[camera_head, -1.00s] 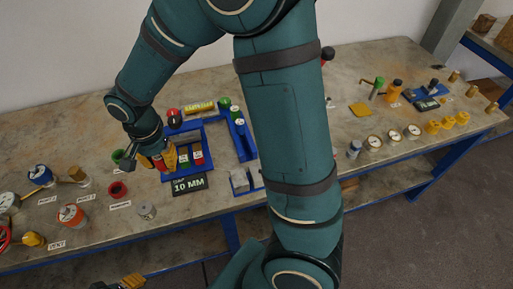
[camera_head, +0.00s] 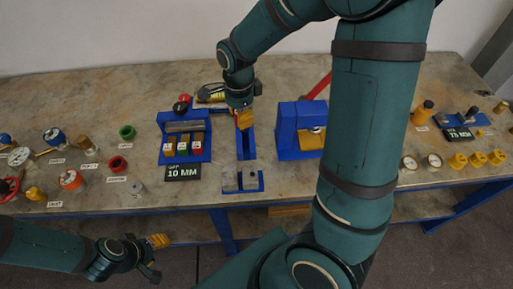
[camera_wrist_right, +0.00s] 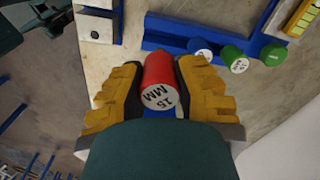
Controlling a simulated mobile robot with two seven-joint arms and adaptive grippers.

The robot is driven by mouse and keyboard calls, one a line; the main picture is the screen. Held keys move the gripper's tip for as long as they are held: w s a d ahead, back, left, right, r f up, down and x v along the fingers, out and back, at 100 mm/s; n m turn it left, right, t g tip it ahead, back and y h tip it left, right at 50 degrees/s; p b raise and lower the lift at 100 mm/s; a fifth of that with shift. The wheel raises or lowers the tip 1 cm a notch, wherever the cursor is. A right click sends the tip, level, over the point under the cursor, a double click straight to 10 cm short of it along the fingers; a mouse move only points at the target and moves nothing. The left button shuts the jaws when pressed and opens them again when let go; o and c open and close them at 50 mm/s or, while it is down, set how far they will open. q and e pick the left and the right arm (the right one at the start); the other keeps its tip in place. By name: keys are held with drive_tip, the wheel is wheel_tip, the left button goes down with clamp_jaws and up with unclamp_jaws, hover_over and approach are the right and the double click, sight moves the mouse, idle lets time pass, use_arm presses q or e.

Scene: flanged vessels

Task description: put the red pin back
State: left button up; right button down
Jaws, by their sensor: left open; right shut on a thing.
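The red pin (camera_wrist_right: 158,70) is between the yellow fingers of my right gripper (camera_head: 243,120), its white "15 MM" end facing the wrist camera. My right gripper is shut on it at the far end of a long blue rack (camera_head: 246,147). The wrist view shows the rack (camera_wrist_right: 172,38) close by, with a white-ended blue pin (camera_wrist_right: 203,52) and green pins (camera_wrist_right: 235,58) in a row. I cannot tell whether the red pin touches the rack. In the head view the pin is hidden. My left gripper (camera_head: 148,256) is open and empty, in front of the table.
A blue tray (camera_head: 161,150) with coloured blocks and a "10 MM" sign (camera_head: 182,173) stands left of the rack. A blue fixture (camera_head: 288,130) stands to the right. Several gauges and knobs lie further out.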

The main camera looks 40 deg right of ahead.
drive_tip(key=shift+s+d, duration=0.1)
drive_tip(key=shift+d, duration=0.25)
drive_tip(key=shift+d+f, duration=0.15)
drive_tip(key=shift+f, duration=0.05)
drive_tip(key=shift+f+b, duration=1.35)
drive_tip(key=shift+f, duration=3.55)
drive_tip(key=shift+r, duration=0.1)
drive_tip(key=shift+f+b, duration=0.3)
drive_tip(key=shift+f, duration=0.15)
drive_tip(key=c, duration=1.1)
unclamp_jaws()
